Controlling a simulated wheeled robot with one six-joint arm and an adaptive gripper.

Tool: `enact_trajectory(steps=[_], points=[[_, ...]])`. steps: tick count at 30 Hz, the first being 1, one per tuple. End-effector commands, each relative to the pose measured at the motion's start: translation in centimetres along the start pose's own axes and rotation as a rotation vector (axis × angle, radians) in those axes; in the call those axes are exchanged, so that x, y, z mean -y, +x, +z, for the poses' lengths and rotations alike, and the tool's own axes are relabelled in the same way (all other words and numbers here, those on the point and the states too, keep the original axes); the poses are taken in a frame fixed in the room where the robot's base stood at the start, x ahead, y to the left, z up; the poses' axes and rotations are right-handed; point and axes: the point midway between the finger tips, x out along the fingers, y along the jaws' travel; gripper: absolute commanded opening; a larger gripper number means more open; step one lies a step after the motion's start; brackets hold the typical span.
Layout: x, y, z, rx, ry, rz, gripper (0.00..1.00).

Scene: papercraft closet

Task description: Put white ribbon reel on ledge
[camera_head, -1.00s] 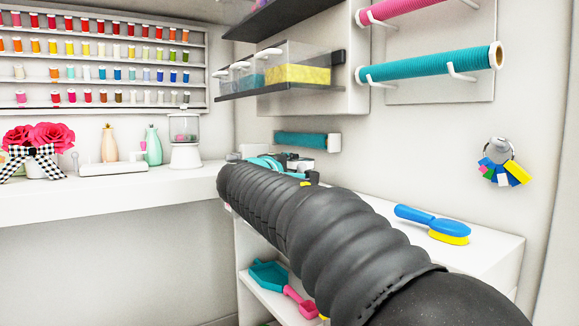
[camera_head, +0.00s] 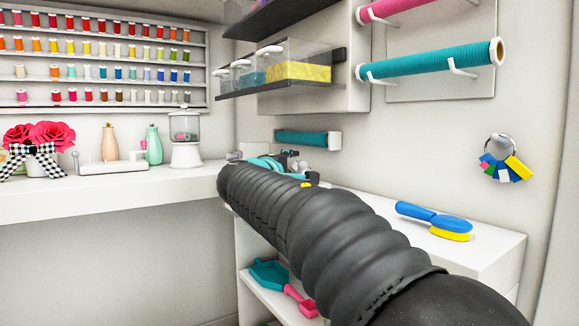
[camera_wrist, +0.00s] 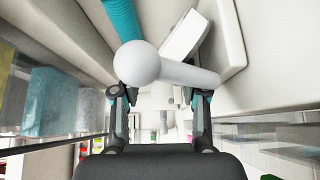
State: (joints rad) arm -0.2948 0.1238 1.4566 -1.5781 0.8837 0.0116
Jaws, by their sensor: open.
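My gripper (camera_wrist: 162,98) is open, with its two dark, teal-marked fingers apart in the wrist view. In the head view its teal parts (camera_head: 268,162) show only partly past my dark arm. A plain white piece with a round knob and a thick bar (camera_wrist: 190,76) lies across the wrist view just ahead of the fingers. I cannot tell whether it is the white ribbon reel or a wall holder, nor whether it touches a finger. No other white reel can be made out surely. A dark wall ledge (camera_head: 240,96) carries clear boxes in the head view.
A teal roll (camera_head: 300,137) hangs on the wall close to my gripper. A blue and yellow brush (camera_head: 433,220) lies on the white cabinet top (camera_head: 480,258). A white counter (camera_head: 100,195) runs left. Larger teal (camera_head: 430,62) and pink rolls hang above right.

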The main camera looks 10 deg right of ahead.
Motion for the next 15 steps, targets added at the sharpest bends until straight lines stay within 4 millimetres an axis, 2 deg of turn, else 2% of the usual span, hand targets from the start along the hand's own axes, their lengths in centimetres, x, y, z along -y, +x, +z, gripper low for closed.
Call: enact_trajectory(steps=[3, 4, 15], points=[[-1.2, -0.1, 0.1, 0.002, -0.002, -0.002, 0.49], [-0.7, -0.8, 0.0, 0.000, -0.001, -0.001, 0.49], [-0.6, -8.5, -0.1, -0.004, 0.001, 0.001, 0.49]])
